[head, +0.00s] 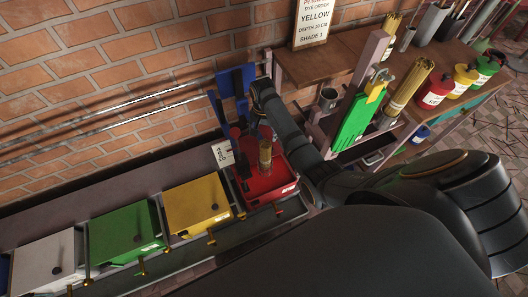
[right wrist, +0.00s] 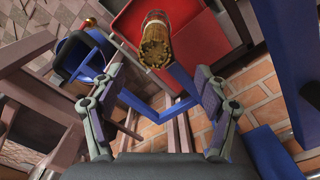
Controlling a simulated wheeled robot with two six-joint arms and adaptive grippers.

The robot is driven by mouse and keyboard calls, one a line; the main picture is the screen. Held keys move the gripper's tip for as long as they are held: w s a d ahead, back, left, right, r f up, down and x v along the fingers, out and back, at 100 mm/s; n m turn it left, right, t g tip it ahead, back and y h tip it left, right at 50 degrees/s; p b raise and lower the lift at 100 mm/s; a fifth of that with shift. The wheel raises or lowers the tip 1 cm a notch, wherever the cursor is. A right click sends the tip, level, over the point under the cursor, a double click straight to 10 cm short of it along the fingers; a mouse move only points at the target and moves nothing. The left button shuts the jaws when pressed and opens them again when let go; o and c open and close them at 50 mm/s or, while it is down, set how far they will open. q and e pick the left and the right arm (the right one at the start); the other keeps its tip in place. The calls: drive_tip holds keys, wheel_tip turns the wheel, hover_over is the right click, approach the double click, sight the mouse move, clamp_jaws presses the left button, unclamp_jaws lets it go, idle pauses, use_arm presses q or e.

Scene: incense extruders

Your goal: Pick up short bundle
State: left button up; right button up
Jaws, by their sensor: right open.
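A short brown stick bundle (head: 265,153) stands upright in the red dye vat (head: 281,178) in the head view. In the right wrist view the bundle (right wrist: 155,45) shows end-on, with the red vat (right wrist: 205,40) behind it. My right gripper (right wrist: 157,78) is open and empty there, a finger on each side, with the bundle just beyond the fingertips. In the head view my right gripper (head: 249,138) is beside the bundle, partly hidden and dark. Contact is not visible. My left gripper is not in view.
Yellow (head: 197,206), green (head: 125,233) and white (head: 48,256) vats stand left of the red one. A longer bundle (head: 410,80) and green gloves (head: 360,118) are at the rack on the right. A sign (head: 314,22) reads yellow. A brick wall is behind.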

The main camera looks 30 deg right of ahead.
sight(266, 144)
wheel_tip(266, 144, down, 4)
drive_tip(key=shift+r, duration=0.15)
drive_tip(key=f, duration=0.2)
drive_tip(key=d+f+b, duration=0.1)
drive_tip(key=f, duration=0.2)
drive_tip(key=shift+s+f+b, duration=0.1)
drive_tip(key=shift+b, duration=0.2)
clamp_jaws()
